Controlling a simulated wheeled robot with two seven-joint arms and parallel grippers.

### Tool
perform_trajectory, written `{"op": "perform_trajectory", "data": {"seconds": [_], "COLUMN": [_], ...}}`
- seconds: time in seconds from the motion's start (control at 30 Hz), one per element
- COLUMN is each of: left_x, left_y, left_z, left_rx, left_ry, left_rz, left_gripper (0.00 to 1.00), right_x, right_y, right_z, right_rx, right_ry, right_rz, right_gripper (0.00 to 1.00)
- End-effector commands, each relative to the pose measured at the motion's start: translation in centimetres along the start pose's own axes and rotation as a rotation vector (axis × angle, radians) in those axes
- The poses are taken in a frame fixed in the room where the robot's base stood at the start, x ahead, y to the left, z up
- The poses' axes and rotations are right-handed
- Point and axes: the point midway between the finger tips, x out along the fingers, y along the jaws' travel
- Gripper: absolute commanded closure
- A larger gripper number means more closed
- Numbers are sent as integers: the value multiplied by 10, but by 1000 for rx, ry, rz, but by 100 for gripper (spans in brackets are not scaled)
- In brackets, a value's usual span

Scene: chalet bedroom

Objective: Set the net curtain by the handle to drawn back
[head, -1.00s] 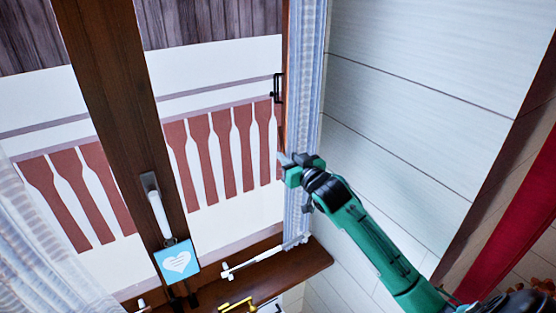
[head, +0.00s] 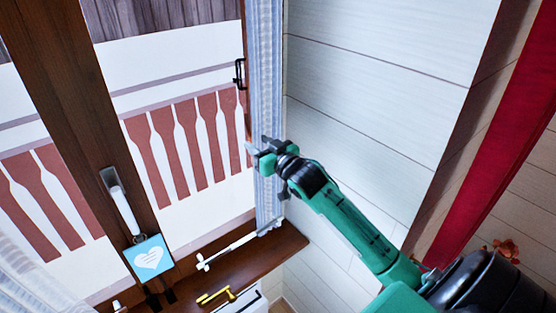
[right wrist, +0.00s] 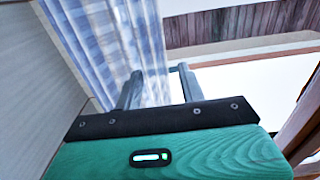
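A pale blue-and-white net curtain (head: 266,85) hangs in a narrow gathered strip at the right edge of the window. A black handle (head: 239,73) shows just left of that strip, above my right gripper; I cannot tell whether it is fixed to the curtain or the window frame. My right gripper (head: 259,146) is in front of the lower strip, below the handle. In the right wrist view its two fingers (right wrist: 160,88) are apart with nothing held; the curtain (right wrist: 110,40) hangs behind the left finger. My left gripper is out of view.
A brown sill (head: 275,255) lies below. Another pale curtain (head: 30,275) hangs at lower left. A white plank wall (head: 390,70) stands right of the strip.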

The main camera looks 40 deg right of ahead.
Motion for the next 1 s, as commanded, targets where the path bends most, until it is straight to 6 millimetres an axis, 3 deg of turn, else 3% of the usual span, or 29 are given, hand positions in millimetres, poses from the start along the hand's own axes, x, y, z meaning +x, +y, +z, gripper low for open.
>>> {"op": "perform_trajectory", "data": {"seconds": [0.3, 0.5, 0.7, 1.0], "left_x": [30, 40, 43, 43], "left_y": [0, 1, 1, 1], "left_z": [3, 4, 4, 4], "left_rx": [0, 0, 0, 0], "left_ry": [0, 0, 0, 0], "left_rz": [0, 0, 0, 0], "left_gripper": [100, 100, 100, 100], "right_x": [-68, -98, -112, -114], "right_y": [1, 2, 2, 2], "right_z": [6, 3, 2, 0], "right_rx": [-1, 0, 0, 0], "right_ry": [-1, 0, 0, 0], "right_rz": [0, 1, 1, 1], "right_gripper": [60, 60, 60, 60]}}
